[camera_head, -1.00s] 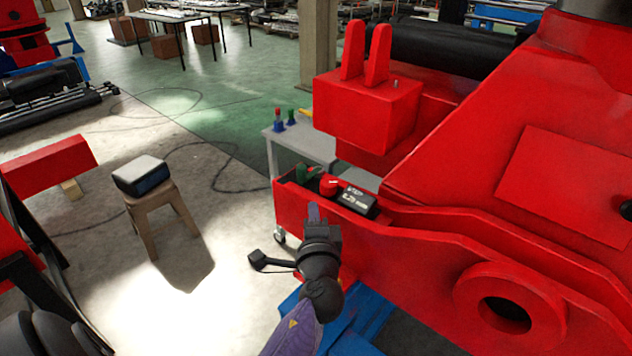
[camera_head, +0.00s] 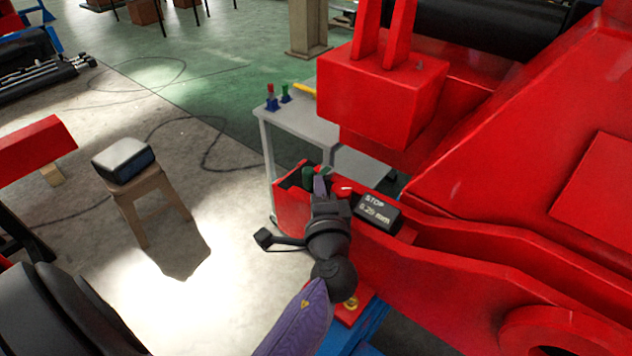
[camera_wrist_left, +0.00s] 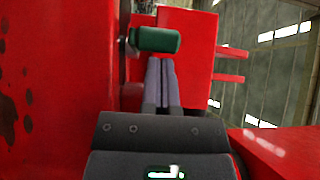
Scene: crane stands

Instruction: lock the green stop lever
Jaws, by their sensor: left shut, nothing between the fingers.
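The green stop lever (camera_head: 308,174) shows at the left end of the red crane part, partly hidden behind my left gripper (camera_head: 320,184). In the left wrist view the green lever (camera_wrist_left: 158,39) lies crosswise just beyond the tips of my left gripper (camera_wrist_left: 160,62). The fingers are together with nothing between them. They are very close to the lever; I cannot tell whether they touch it. A red knob (camera_head: 342,191) and a black display box (camera_head: 377,212) marked STOP sit just right of the fingertips. My right gripper is not in view.
The large red crane body (camera_head: 520,180) fills the right side. A grey table (camera_head: 300,122) with small red and green items stands behind the lever. A wooden stool (camera_head: 148,205) with a dark box (camera_head: 124,160) stands at left on open floor.

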